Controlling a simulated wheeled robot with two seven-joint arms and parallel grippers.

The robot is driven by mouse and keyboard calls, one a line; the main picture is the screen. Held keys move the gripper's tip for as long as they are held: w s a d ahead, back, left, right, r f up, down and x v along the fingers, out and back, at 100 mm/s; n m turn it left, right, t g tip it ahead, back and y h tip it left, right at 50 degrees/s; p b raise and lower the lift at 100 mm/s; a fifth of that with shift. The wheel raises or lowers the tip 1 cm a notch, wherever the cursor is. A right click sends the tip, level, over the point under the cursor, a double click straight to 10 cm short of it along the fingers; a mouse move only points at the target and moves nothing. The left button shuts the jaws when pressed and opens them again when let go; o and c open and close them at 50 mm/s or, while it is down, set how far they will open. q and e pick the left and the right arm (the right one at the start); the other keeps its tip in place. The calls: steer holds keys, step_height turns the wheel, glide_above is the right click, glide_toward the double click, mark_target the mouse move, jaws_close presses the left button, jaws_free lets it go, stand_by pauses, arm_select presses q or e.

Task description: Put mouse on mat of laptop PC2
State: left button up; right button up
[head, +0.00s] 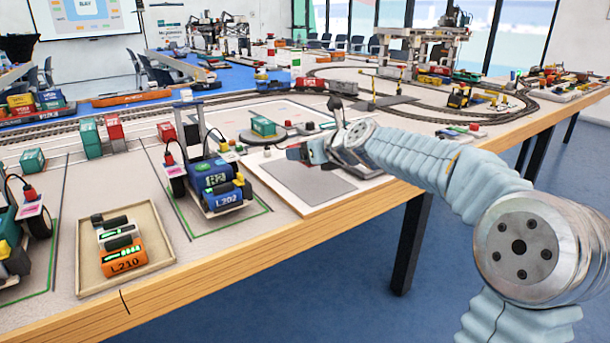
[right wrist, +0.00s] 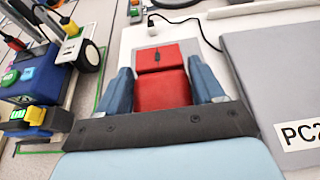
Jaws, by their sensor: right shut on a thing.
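My right gripper (head: 308,152) reaches in from the right over the white board (head: 347,193) near the table's front edge. In the right wrist view its two blue fingers (right wrist: 158,92) are shut on a red mouse (right wrist: 160,88) with a black wheel mark. In the head view the mouse is mostly hidden by the gripper. A grey flat panel (head: 312,184) lies on the board. In the right wrist view a grey panel (right wrist: 275,75) with a PC2 label (right wrist: 297,134) is right of the mouse. I cannot tell whether the mouse touches the board. My left gripper is not in view.
A tan tray (head: 160,245) with an orange L210 item (head: 124,260) is farther left. A small green container (head: 263,126) stands behind. Rail tracks and cranes fill the table's back.

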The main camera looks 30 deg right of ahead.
mark_target(306, 176)
steer(key=shift+w+d+f, duration=0.1)
steer(key=shift+w+f, duration=0.35)
steer(key=shift+f, duration=0.05)
steer(key=f+b, duration=0.3)
steer(key=shift+w+f, duration=0.25)
steer(key=shift+f, duration=0.15)
steer(key=shift+r, duration=0.15)
steer(key=o, duration=1.1)
steer(key=shift+c, duration=0.2)
steer(key=shift+s+r, duration=0.1)
steer(key=p+v, duration=0.1)
steer(key=v, duration=1)
steer(key=shift+s+d, duration=0.1)
steer(key=shift+s, duration=0.3)
